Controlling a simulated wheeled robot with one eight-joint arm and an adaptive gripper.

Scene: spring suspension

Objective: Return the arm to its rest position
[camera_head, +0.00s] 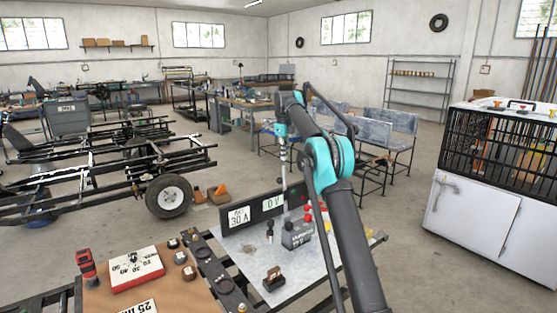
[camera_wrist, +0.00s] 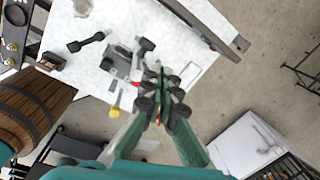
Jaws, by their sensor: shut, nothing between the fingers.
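My arm (camera_head: 345,215) rises from the lower right in the head view, bends at a teal joint and reaches up and back over the work table. My gripper (camera_wrist: 163,88) is shut and empty in the wrist view, its green fingers meeting above the table. The light grey table top (camera_head: 312,277) carries a grey box (camera_head: 296,234) with red knobs and a black panel (camera_head: 252,212) reading 30 A and 0 V. In the wrist view the table top (camera_wrist: 118,28) lies below the fingers, and the fingers partly cover the small parts there.
A brown board (camera_head: 190,290) with a white-and-red panel (camera_head: 136,269) is at front left. A white cabinet (camera_head: 480,222) with a black cage stands at right. Vehicle frames (camera_head: 95,185) fill the left. Open floor lies between table and cabinet.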

